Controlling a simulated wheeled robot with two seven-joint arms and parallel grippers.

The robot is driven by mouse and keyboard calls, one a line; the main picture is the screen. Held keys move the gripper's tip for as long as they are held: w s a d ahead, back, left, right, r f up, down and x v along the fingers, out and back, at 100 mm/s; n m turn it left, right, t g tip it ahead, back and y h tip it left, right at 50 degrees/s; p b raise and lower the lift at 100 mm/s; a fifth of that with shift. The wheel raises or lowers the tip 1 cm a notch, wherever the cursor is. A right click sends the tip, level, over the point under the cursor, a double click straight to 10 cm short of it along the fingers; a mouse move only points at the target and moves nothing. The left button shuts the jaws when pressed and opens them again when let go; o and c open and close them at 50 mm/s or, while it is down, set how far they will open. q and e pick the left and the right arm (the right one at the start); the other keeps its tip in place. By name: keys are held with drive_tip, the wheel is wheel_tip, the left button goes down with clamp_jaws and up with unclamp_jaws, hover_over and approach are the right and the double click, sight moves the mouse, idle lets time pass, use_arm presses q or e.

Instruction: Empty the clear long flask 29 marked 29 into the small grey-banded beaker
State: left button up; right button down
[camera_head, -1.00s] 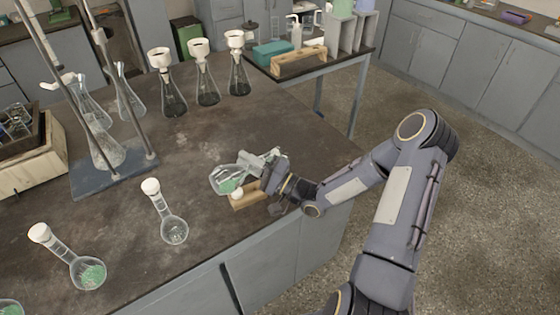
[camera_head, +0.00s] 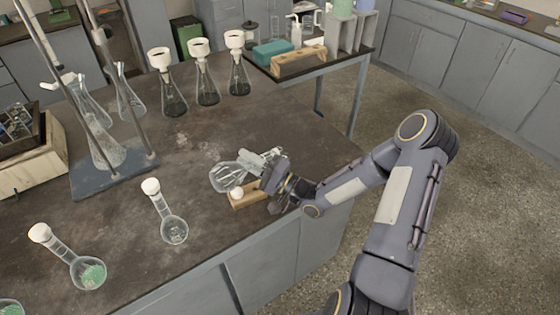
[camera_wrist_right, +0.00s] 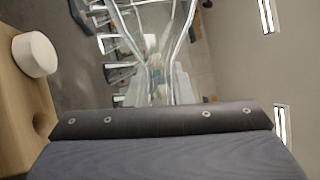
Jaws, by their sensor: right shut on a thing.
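My right gripper (camera_head: 266,168) is shut on a clear long-necked flask (camera_head: 226,178), held tilted well over above the bench near its right edge. The flask's round body points left and looks clear, with no green showing in the head view. In the right wrist view the flask (camera_wrist_right: 158,18) shows beyond the gripper, with a faint greenish patch near its neck. Its marking cannot be read. I cannot pick out the small grey-banded beaker; it may be hidden by the gripper or the flask. My left gripper is not in view.
A wooden block (camera_head: 247,203) with a white stopper (camera_head: 236,193) sits just below the held flask. Stoppered flasks stand at left, one clear (camera_head: 174,231), one with green contents (camera_head: 90,273). A metal stand (camera_head: 115,178) and several funnel-topped flasks (camera_head: 207,92) are farther back.

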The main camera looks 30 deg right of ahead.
drive_tip(key=n, duration=0.1)
drive_tip(key=n+g, duration=0.1)
drive_tip(key=n+g+p, duration=0.1)
drive_tip(key=n, duration=0.1)
drive_tip(key=shift+a+f, duration=0.2)
drive_tip(key=shift+f, duration=0.05)
drive_tip(key=shift+n+g+p, duration=0.3)
drive_tip(key=shift+n, duration=0.3)
drive_tip(key=shift+f, duration=0.2)
drive_tip(key=r+n+g+h, duration=0.1)
drive_tip(key=n+h, duration=0.1)
drive_tip(key=n, duration=0.2)
drive_tip(key=d+r+n+g+h+b, duration=0.1)
drive_tip(key=n, duration=0.3)
drive_tip(key=r+n+g+h+b, duration=0.1)
drive_tip(key=n+h, duration=0.1)
drive_tip(key=n, duration=0.2)
drive_tip(key=shift+w+d+r+h, duration=0.15)
drive_tip(key=shift+h, duration=0.15)
